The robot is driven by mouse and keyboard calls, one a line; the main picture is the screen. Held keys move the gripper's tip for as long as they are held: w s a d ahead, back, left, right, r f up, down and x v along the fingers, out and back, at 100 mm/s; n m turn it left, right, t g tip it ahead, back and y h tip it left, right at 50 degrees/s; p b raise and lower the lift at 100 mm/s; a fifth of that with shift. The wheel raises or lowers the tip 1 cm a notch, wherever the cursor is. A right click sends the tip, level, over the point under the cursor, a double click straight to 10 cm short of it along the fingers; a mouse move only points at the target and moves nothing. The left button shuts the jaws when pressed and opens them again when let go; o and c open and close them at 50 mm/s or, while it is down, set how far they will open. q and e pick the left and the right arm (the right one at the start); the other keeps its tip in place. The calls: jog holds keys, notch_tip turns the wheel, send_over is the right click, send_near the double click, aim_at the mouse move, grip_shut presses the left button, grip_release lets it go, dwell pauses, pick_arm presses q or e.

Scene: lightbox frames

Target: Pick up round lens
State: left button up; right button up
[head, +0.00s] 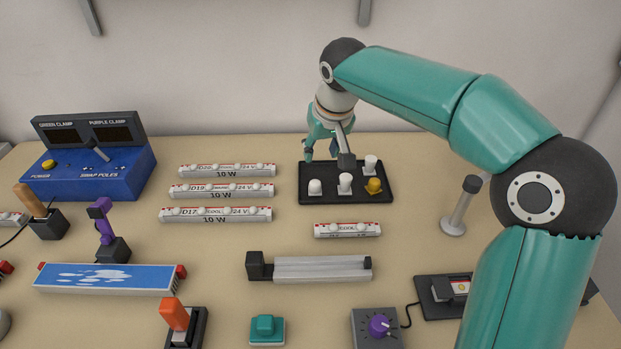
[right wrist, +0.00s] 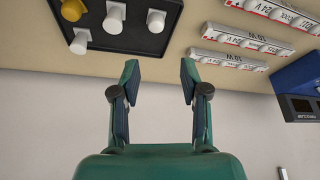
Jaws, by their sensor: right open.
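A black tray (head: 322,197) holds three small white lens-like caps and a yellow one. The left white cap (head: 315,187) has a rounded top; the middle cap (head: 345,183) and the back-right cap (head: 371,164) also stand upright. I cannot tell for certain which is the round lens. The yellow cap (head: 374,186) is at the right. My right gripper (head: 322,155) hangs behind the tray's back left, partly hidden by its own arm. In the right wrist view it (right wrist: 159,77) is open and empty, apart from the left white cap (right wrist: 156,20). My left gripper is not in view.
Several white light bars (head: 215,214) lie left of the tray, and a short bar (head: 347,230) lies in front. A grey vise-like holder (head: 322,269) is nearer. A blue clamp power unit (head: 95,165) stands far left. A grey post (head: 460,205) stands right, near my arm.

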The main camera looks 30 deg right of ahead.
send_near(315, 182)
jog(key=x, duration=0.5)
jog(key=shift+s, duration=0.2)
jog(key=shift+w+x, duration=0.1)
jog(key=shift+x, duration=1.25)
jog(key=shift+w+x, duration=0.15)
jog(key=shift+x, duration=1.2)
jog(key=shift+r, duration=0.1)
jog(key=shift+c, duration=0.2)
jog(key=c, duration=0.5)
